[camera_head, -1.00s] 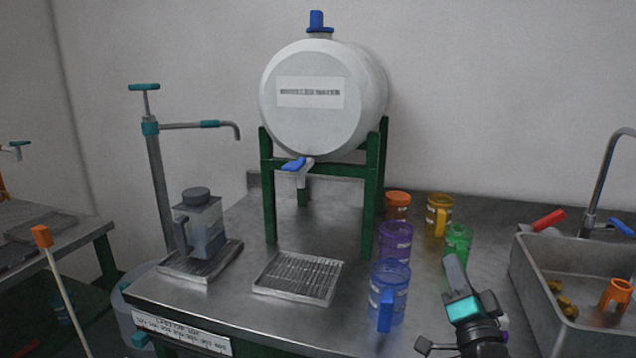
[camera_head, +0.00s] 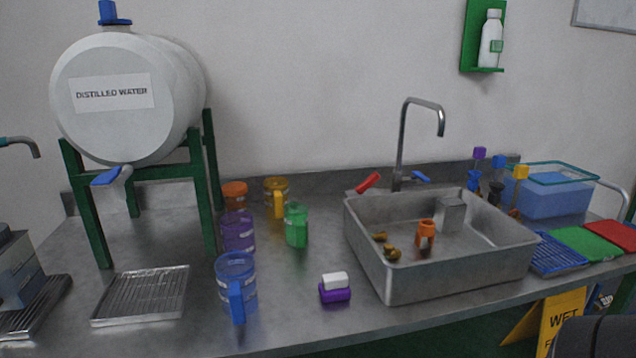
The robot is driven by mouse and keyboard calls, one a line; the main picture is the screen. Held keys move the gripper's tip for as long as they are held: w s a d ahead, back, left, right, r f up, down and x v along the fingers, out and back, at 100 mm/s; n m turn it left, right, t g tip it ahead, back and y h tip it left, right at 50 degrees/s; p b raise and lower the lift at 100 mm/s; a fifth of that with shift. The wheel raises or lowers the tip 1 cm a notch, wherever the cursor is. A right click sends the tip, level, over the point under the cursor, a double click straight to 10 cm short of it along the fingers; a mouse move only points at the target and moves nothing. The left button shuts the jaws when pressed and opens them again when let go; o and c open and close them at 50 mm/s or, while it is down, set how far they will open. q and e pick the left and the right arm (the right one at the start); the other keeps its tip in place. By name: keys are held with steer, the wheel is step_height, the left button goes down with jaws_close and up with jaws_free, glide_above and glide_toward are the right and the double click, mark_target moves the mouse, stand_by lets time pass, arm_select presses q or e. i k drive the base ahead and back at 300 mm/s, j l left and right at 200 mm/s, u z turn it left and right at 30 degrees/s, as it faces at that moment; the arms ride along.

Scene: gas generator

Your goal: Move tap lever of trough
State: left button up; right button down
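The trough (camera_head: 440,278) is a grey metal basin set in the right half of the counter. A curved metal tap (camera_head: 403,135) rises behind it, with its spout bent to the right. A red lever (camera_head: 368,183) lies to the left of the tap's base, tilted up to the right. A blue lever (camera_head: 420,177) sits just to the right of the base. An orange cup (camera_head: 425,234) and small brownish-yellow pieces (camera_head: 388,248) lie in the trough. Neither of my grippers shows in this view.
Coloured mugs, including a blue one (camera_head: 237,283), stand left of the trough. The distilled water barrel (camera_head: 120,95) stands at left. Bottles and a blue tub (camera_head: 560,193) are at right. A dark shape fills the bottom right corner.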

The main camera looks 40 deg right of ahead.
mark_target(420, 176)
steer(key=z, duration=1.65)
steer(key=l+u, duration=0.2)
steer(key=u, duration=0.15)
steer(key=l+u, duration=0.15)
steer(key=u, duration=0.15)
steer(key=l+u, duration=0.2)
steer(key=u, duration=0.15)
steer(key=l+u, duration=0.2)
steer(key=l, duration=0.25)
steer(key=k+l+u, duration=0.2)
steer(key=l, duration=0.25)
steer(key=k+l, duration=0.1)
steer(key=l, duration=0.35)
steer(key=k+l+u, duration=0.15)
steer(key=l, duration=0.3)
steer(key=i, duration=0.05)
